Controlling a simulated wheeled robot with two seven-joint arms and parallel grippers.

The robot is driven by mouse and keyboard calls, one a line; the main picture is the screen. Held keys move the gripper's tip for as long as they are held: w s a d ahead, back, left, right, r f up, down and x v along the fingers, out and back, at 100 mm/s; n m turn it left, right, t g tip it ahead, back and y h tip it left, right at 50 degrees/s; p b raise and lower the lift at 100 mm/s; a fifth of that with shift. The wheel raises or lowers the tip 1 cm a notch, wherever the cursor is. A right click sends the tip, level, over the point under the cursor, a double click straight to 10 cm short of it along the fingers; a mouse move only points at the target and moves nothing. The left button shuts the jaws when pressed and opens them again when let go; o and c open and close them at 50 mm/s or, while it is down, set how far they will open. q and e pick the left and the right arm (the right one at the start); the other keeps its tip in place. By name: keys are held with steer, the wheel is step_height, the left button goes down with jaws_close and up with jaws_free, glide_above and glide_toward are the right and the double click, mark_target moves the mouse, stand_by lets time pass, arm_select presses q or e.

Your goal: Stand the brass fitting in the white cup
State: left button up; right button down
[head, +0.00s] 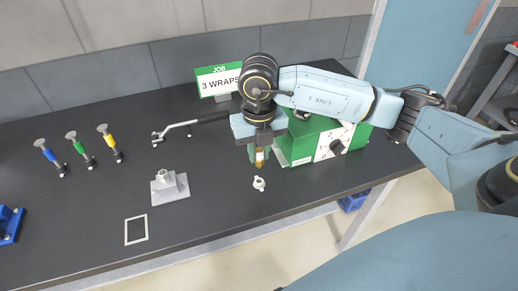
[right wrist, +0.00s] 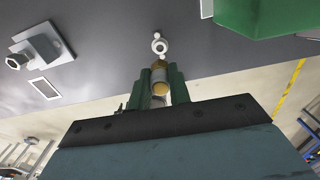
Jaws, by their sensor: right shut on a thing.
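My right gripper (head: 260,157) points down over the dark bench, its green fingers shut on the brass fitting (head: 260,163). The fitting is brass-coloured with a pale band, and it hangs roughly upright. In the right wrist view, the fitting (right wrist: 160,88) sits between the two fingers (right wrist: 160,85). The small white cup (head: 259,184) is on the bench just below the fitting in the head view, with a visible gap. The cup (right wrist: 159,46) also shows just past the fitting's end in the right wrist view. My left gripper is out of view.
A green box (head: 302,150) with a white dial panel stands close right of the gripper. A grey metal block (head: 170,188) and a white square outline (head: 136,229) lie to the left. A torque-type wrench (head: 190,127), a job sign (head: 219,82) and coloured tools (head: 78,148) are farther off.

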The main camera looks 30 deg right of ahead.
mark_target(259, 165)
stand_by(0.3)
steer(key=shift+f, duration=0.2)
steer(key=shift+f+b, duration=2.2)
steer(key=shift+f, duration=0.15)
steer(key=shift+f+b, duration=1)
steer(key=c, duration=1.2)
jaws_free()
